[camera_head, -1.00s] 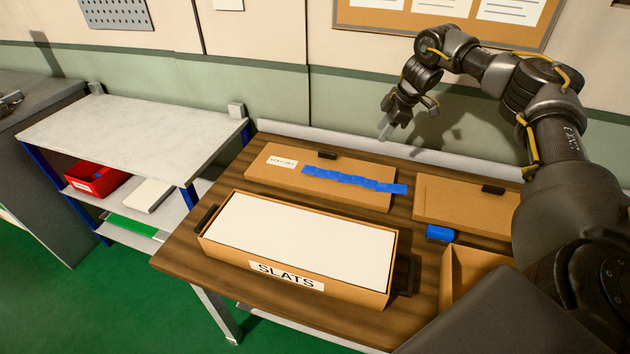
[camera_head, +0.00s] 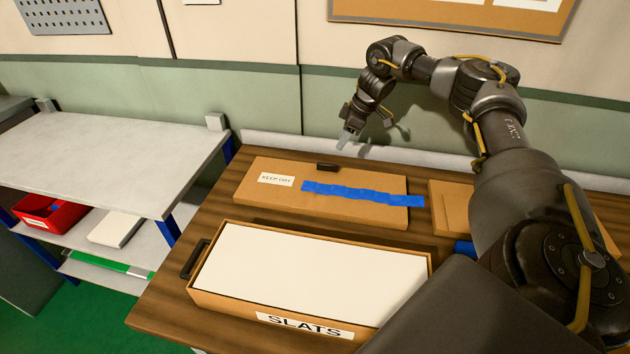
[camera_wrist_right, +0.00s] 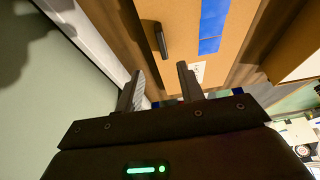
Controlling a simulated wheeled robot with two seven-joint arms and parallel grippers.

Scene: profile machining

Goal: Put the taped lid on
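The taped lid (camera_head: 270,200) is a brown board lying flat on the wooden table behind the box. It has a strip of blue tape (camera_head: 362,194), a "KEEP DRY" label and a dark handle (camera_head: 327,167) near its back edge. The box (camera_head: 213,303) marked "SLATS" stands open-topped in front, with a white surface inside. My right gripper (camera_head: 345,140) is above the table's back edge, behind the lid and apart from it. In the right wrist view its two fingers (camera_wrist_right: 161,88) are spread and empty, with the handle (camera_wrist_right: 160,40) beyond them. My left gripper is out of view.
A second brown lid (camera_head: 450,205) lies to the right, partly hidden by my right arm. A blue object (camera_head: 464,247) sits in front of it. A grey side table (camera_head: 110,150) with a red bin (camera_head: 50,215) below stands at left. A wall closes off the back.

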